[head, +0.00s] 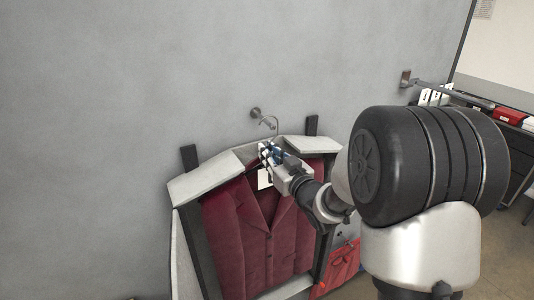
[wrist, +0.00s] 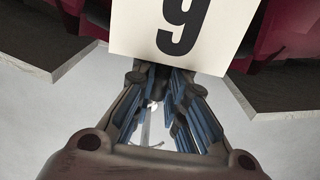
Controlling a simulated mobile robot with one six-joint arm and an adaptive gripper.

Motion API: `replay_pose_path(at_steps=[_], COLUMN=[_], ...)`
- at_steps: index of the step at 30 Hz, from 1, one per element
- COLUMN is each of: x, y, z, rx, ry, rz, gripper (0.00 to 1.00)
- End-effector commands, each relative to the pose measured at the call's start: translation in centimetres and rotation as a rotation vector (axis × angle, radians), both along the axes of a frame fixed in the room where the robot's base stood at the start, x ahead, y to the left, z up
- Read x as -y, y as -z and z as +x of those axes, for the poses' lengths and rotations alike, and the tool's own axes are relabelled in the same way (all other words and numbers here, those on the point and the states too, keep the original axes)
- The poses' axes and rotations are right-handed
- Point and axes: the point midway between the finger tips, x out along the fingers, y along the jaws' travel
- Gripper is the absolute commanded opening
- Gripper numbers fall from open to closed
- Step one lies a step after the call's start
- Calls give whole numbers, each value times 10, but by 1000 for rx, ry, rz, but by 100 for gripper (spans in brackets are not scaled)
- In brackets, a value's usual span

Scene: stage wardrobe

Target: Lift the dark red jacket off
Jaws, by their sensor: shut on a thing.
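The dark red jacket (head: 238,238) hangs upright inside a grey and black frame against the wall, its buttoned front facing me. It also shows at the upper corners of the wrist view (wrist: 288,32). A thin hanger hook (head: 277,124) rises above the collar to a metal wall peg (head: 257,113); whether it rests on the peg is hard to tell. My gripper (head: 267,152) is at the collar, shut on the hanger's neck just below the hook. A white tag (wrist: 185,22) marked 9 hangs by the fingertips (wrist: 160,80) and hides part of the collar.
The frame's pale slanted top panels (head: 205,176) and dark posts (head: 190,158) stand close around the jacket. A red cloth item (head: 342,262) hangs low to the right. Another wall rail (head: 450,92) and a dark shelf unit are farther right. The wall above is bare.

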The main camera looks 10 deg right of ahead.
Motion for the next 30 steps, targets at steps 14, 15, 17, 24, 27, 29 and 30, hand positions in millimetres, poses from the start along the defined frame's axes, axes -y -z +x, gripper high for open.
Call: replay_pose_path(at_steps=[14, 15, 17, 24, 27, 29, 30], x=[7, 8, 9, 11, 13, 14, 14], y=[-3, -3, -2, -2, -2, -2, -2], z=[-21, -23, -25, -36, -40, -43, -45], rx=[7, 7, 7, 6, 6, 6, 7], ry=[0, 0, 0, -1, -1, 0, 0], rz=[1, 1, 1, 1, 1, 1, 1], gripper=[0, 0, 0, 0, 0, 0, 0])
